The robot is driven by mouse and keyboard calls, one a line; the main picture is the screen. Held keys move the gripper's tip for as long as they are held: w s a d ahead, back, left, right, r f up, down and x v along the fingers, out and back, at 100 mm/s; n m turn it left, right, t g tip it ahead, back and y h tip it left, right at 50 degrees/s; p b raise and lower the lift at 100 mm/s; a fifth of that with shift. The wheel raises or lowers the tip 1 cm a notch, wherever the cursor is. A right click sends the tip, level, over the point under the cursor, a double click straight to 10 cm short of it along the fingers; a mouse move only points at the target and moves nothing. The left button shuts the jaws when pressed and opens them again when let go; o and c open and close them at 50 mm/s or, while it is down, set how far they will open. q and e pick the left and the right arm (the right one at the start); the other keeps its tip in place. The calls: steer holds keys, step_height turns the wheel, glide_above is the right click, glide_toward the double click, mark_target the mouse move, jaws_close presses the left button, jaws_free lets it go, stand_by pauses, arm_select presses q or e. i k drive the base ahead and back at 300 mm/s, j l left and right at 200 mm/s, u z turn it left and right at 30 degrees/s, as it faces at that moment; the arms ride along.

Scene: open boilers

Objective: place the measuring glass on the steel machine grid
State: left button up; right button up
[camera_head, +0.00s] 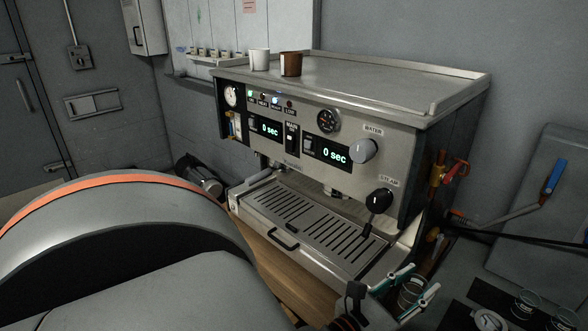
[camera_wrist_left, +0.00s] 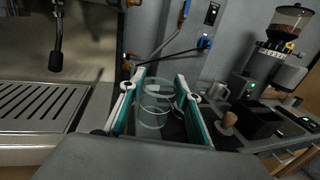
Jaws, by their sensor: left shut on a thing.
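The clear measuring glass (camera_head: 411,291) is between the teal-lined fingers of my left gripper (camera_head: 421,279), at the lower right in the head view. In the left wrist view the glass (camera_wrist_left: 153,108) shows upright between the two fingers of the gripper (camera_wrist_left: 160,88), which is shut on it. The steel machine grid (camera_head: 310,226) is the slotted tray at the front of the coffee machine. It lies left of the gripper and also shows at the left in the wrist view (camera_wrist_left: 35,108). The grid is bare. My right gripper is not in view.
The steel coffee machine (camera_head: 350,90) stands over the grid, with a steam knob (camera_head: 379,200) and a black-handled lever above its right end. Two cups stand on top. Other glasses (camera_head: 527,303) stand at bottom right. A grinder (camera_wrist_left: 270,60) is beyond, in the wrist view.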

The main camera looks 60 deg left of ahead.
mark_target(285, 205)
steer(key=k+j+u, duration=0.1)
steer(key=j+u, duration=0.15)
steer(key=u, duration=0.25)
steer(key=j+u, duration=0.25)
steer(key=u, duration=0.25)
steer(key=i+j+u, duration=0.1)
steer(key=i+j, duration=0.25)
